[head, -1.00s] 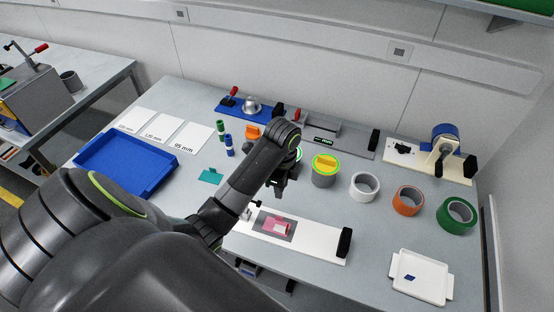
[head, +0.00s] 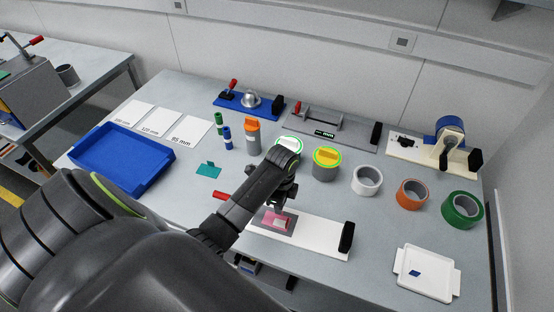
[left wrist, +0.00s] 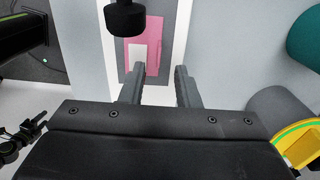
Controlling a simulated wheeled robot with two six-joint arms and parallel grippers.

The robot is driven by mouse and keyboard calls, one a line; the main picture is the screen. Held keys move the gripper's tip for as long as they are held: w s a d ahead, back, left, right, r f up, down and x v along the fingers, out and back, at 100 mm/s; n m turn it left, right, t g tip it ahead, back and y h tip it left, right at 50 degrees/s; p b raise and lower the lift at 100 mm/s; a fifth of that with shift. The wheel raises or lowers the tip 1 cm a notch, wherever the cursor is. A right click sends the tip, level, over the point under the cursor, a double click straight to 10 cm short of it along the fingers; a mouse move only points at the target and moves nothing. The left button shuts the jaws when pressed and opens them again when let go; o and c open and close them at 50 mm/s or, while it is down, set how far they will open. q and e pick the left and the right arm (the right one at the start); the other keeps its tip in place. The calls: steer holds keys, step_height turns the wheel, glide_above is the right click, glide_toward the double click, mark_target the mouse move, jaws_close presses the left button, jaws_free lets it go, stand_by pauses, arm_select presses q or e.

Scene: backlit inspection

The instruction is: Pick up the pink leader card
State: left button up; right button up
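The pink leader card (head: 272,219) lies on the grey patch of a white board (head: 315,238) near the front middle of the table, with a paler pink piece on it. My left gripper (head: 281,203) points down just above the card's far side. In the left wrist view the card (left wrist: 143,57) lies beyond the fingertips. My left gripper (left wrist: 159,72) is open, with an empty gap between its fingers. They look apart from the card, but the exact height is hard to tell. My right gripper is not in view.
A grey can with a yellow top (head: 326,165) stands close behind the gripper. White (head: 367,181), orange (head: 411,194) and green tape rolls (head: 462,210) stand to the right. A black block (head: 346,238) is at the board's right end. A teal piece (head: 208,170) lies left.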

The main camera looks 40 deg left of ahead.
arm_select(q)
steer(key=shift+f, duration=1.85)
jaws_close()
